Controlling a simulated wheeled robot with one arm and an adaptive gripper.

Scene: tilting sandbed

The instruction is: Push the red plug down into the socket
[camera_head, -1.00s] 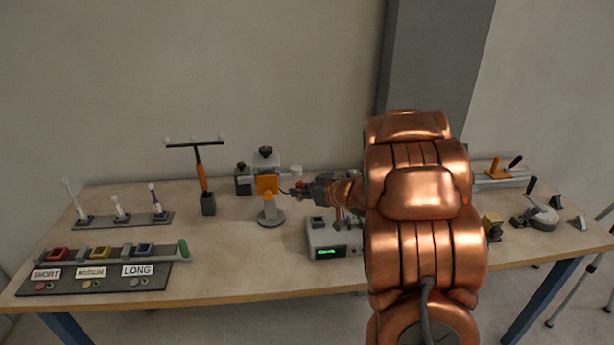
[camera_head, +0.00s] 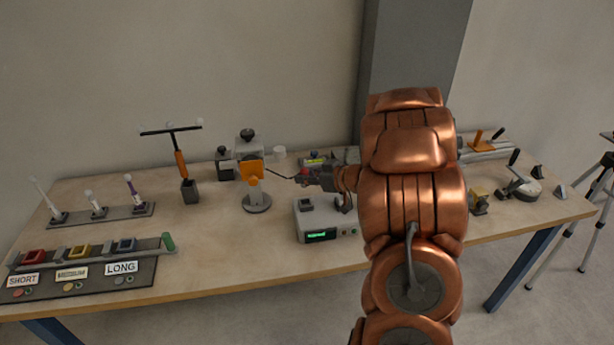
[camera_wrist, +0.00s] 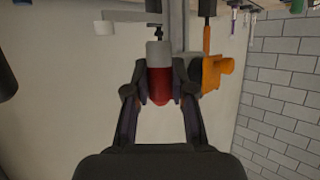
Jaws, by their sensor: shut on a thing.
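My gripper (camera_wrist: 161,90) is shut on the red plug (camera_wrist: 160,84) in the wrist view, with a finger on each side of it. The plug's grey end (camera_wrist: 158,54) points away from the palm, toward the top of that view. In the head view my gripper (camera_head: 312,180) is above the back middle of the table, behind the grey box with a green display (camera_head: 322,222) and right of the orange-headed stand (camera_head: 253,173). I cannot tell which part is the socket.
A grey unit with a black knob (camera_head: 248,142) stands behind the orange-headed stand. Labelled trays (camera_head: 85,272) lie at the front left. Levers and clamps (camera_head: 520,185) stand at the right. The front middle table is bare.

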